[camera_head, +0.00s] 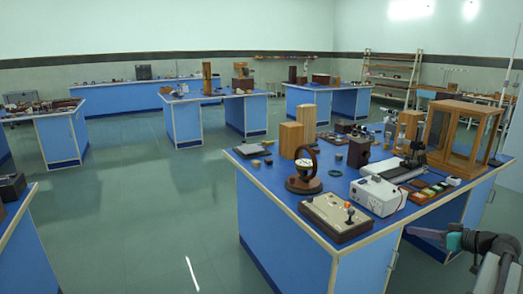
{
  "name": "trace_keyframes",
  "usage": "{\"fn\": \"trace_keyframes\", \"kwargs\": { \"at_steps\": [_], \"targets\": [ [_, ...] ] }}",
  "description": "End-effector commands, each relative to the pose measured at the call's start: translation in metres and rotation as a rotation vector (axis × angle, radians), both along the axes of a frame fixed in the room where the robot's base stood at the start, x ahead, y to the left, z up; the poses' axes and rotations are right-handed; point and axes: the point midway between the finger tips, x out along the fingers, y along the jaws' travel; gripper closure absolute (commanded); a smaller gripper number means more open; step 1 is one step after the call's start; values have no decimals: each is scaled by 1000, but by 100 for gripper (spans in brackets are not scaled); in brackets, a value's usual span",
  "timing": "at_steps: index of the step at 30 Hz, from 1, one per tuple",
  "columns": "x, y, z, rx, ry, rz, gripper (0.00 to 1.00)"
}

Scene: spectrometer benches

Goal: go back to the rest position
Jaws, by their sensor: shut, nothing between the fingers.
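My gripper (428,233) shows at the lower right, beside the right end of the near blue bench (280,230) and apart from it. Its fingers are together with nothing held. Part of my arm runs off the lower right corner of the view. The gripper hangs at about the height of the bench's side, over the gap in front of its right end.
The near bench carries a control box (335,217), a white instrument (378,195), a ring-shaped meter (304,172), wooden blocks (291,140) and a glass-sided wooden case (462,138). More blue benches stand behind. Open green floor (150,215) lies to the left.

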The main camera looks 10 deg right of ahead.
Motion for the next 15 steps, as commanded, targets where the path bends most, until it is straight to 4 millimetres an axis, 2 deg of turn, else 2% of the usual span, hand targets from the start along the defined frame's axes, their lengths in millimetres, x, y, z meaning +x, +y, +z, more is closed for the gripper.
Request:
{"fn": "trace_keyframes", "kwargs": {
  "at_steps": [5, 10, 15],
  "targets": [
    [22, 41, -50, 67, 106, 26, 100],
    [42, 97, -112, 139, 254, 55, 100],
    [52, 156, -173, 193, 410, 78, 100]
  ]
}}
